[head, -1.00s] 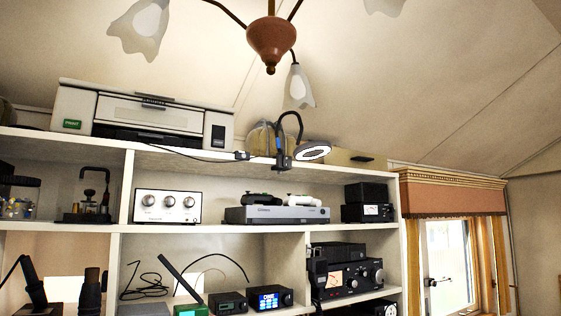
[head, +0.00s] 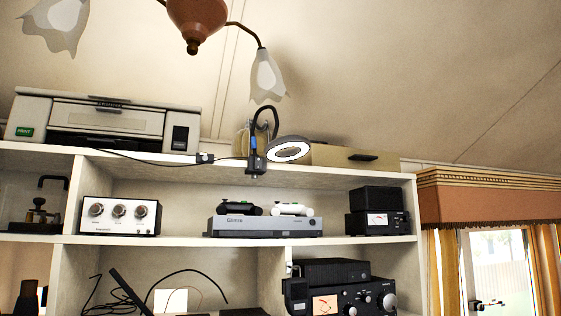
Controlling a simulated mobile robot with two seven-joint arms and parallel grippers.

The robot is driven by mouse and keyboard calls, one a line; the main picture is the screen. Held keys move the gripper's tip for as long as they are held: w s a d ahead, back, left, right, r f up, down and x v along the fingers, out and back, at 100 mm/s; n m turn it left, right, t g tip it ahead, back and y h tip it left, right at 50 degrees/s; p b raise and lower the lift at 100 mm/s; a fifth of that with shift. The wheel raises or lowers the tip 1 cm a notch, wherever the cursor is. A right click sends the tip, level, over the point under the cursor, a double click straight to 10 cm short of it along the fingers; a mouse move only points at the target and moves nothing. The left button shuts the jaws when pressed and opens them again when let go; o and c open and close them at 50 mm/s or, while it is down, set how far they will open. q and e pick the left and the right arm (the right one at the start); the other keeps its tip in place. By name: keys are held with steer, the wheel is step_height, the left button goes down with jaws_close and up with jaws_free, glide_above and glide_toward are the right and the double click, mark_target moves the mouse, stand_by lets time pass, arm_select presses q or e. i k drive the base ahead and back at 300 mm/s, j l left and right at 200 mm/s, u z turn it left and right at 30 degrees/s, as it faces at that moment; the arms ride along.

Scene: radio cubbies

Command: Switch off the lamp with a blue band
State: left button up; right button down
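A clip-on ring lamp (head: 289,149) is on the top shelf's front edge, right of centre in the head view. It has a dark curved gooseneck with a blue band (head: 253,143) near its base, above a black clamp (head: 256,165). Its ring glows white, so it is lit. Neither of my grippers shows in the head view.
A white printer (head: 105,121) stands left of the lamp, and a beige box (head: 333,156) right of it. Cubbies below hold radio gear and a grey console (head: 265,226). A ceiling lamp (head: 197,20) hangs above. A curtained window (head: 495,268) is at right.

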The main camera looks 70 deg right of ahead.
mark_target(258, 160)
steer(key=k+l, duration=0.3)
steer(key=l, duration=0.15)
steer(key=k+l, duration=0.3)
steer(key=l, duration=0.15)
